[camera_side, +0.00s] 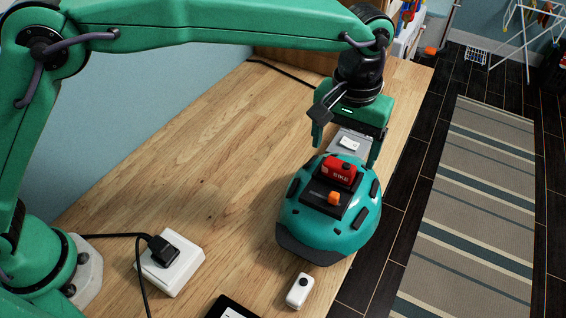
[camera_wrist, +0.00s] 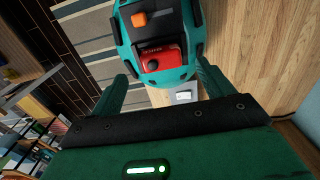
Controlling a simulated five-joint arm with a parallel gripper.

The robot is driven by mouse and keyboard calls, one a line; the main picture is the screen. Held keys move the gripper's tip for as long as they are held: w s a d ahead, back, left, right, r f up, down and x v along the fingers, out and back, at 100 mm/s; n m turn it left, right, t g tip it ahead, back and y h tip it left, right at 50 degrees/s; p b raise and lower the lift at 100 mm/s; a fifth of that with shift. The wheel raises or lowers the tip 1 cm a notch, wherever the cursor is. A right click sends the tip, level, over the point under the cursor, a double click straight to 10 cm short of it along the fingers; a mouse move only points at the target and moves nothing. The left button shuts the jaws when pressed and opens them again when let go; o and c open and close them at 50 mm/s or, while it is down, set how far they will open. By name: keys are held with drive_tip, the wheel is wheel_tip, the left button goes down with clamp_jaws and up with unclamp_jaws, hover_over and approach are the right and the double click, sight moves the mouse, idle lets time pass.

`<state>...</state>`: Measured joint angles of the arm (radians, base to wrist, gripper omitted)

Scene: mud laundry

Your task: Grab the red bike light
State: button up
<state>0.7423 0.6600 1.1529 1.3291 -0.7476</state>
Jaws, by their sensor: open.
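The red bike light (camera_side: 340,171), a small red block with white lettering, sits in a black patch on top of a teal helmet (camera_side: 355,235). An orange piece (camera_side: 334,197) sits beside it. My gripper (camera_side: 346,145) is open and points down at the far side of the helmet. In the wrist view, the red bike light (camera_wrist: 160,57) shows just ahead of my open gripper (camera_wrist: 163,72), roughly centred between the two fingers. The fingers look apart from the light, and nothing is held.
A grey item with a white piece (camera_side: 349,143) stands behind the helmet, under my gripper. A white socket box (camera_side: 170,264) with a black plug and cable, a small white device (camera_side: 299,290) and a dark-framed item (camera_side: 230,308) lie nearer. The middle of the wooden worktop (camera_side: 210,170) is clear.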

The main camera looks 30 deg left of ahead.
sight(340, 165)
drive_tip(key=shift+f, duration=2.4)
drive_tip(key=c, duration=1.1)
